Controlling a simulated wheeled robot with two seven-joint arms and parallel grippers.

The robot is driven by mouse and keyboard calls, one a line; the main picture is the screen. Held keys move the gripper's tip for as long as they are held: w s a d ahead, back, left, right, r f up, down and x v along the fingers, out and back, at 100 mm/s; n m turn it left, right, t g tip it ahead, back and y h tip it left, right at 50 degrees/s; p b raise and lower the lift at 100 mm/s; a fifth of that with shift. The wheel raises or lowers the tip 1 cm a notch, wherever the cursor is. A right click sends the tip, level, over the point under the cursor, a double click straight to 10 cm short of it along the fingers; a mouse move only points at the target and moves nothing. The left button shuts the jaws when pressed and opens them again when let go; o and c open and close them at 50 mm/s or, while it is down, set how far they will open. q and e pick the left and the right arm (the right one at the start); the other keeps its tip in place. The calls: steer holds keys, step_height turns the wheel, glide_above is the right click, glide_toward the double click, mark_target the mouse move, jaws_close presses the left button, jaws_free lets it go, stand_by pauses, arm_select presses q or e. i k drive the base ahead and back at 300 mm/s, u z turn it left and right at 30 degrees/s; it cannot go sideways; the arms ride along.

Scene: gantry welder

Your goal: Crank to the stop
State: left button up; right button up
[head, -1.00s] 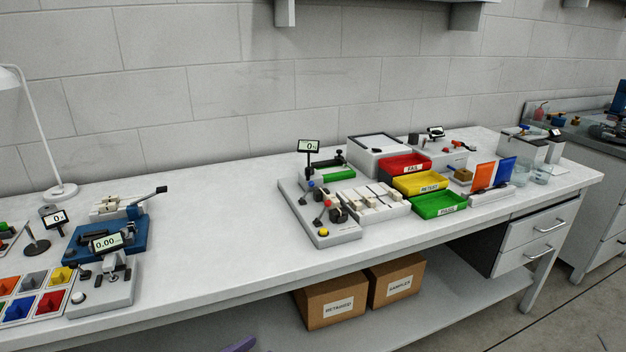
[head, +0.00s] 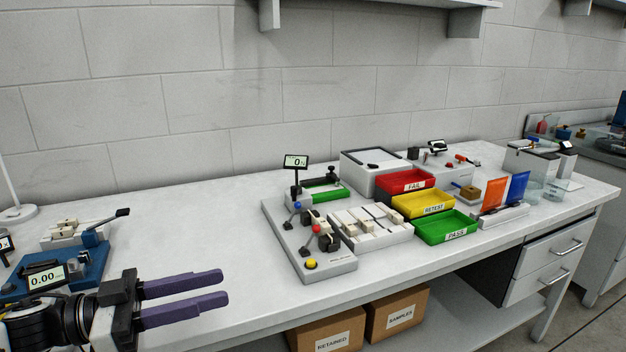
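A grey test fixture (head: 283,236) stands on the bench in the middle, with a display (head: 296,162) reading 0, a green block, small levers with red and blue knobs, and a yellow button. At the left, a blue base device (head: 90,262) carries a lever with a black knob (head: 123,212). I cannot tell which part is the crank. My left gripper (head: 222,287) reaches in from the lower left over the front of the bench. Its two purple fingers are apart with nothing between them, and it is short of the grey fixture. My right gripper is not in view.
Red (head: 405,184), yellow (head: 422,204) and green (head: 446,228) trays sit right of the fixture, next to a rack of pale blocks (head: 370,224). A display reading 0.00 (head: 46,276) is partly behind my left arm. Bare bench lies between the blue device and the fixture.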

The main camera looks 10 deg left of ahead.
mark_target(295, 190)
steer(key=i, duration=1.25)
steer(key=z, duration=0.15)
